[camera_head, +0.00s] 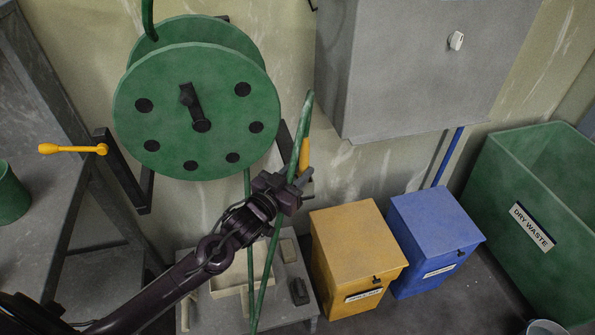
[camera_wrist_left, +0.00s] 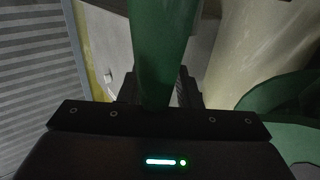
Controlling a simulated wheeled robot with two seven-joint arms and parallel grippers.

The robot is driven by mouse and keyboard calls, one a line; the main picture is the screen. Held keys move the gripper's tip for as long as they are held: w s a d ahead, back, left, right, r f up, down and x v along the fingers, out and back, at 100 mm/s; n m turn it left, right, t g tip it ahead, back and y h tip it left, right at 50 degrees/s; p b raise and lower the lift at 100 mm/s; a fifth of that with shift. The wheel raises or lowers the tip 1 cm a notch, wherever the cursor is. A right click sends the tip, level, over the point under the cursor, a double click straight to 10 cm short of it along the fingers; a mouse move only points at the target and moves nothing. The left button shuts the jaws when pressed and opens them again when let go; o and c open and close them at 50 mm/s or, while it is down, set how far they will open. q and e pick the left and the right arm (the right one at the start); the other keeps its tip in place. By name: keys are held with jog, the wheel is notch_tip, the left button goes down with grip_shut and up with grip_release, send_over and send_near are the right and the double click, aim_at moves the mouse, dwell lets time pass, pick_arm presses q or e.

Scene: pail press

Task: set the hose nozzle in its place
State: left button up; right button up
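My left gripper (camera_head: 290,188) is in front of the wall, below and right of the reel. In the left wrist view its fingers (camera_wrist_left: 158,92) sit on both sides of a green hose-like piece (camera_wrist_left: 163,45) and appear closed on it. In the head view this green piece (camera_head: 301,130) rises from the gripper, tilted slightly right, with its upper end free. A yellow part (camera_head: 304,156) shows just behind it; I cannot tell whether it belongs to the nozzle or a holder. Green hose (camera_head: 266,285) hangs below the gripper. My right gripper is out of view.
A green hose reel (camera_head: 220,105) with a yellow-handled crank (camera_head: 75,149) is on the left. A grey cabinet (camera_head: 400,75) hangs at upper right. Below stand a low grey table (camera_head: 285,317), a yellow bin (camera_head: 355,240), a blue bin (camera_head: 432,230) and a green dry-waste container (camera_head: 500,200).

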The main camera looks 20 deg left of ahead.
pick_arm(q)
jog(key=o, duration=0.3)
jog(key=shift+s, duration=0.15)
jog(key=shift+s+a+f, duration=0.15)
jog(key=shift+s, duration=0.2)
jog(key=v, duration=0.6)
jog(key=shift+s+b, duration=0.3)
jog(key=shift+s, duration=0.1)
jog(key=shift+a, duration=0.15)
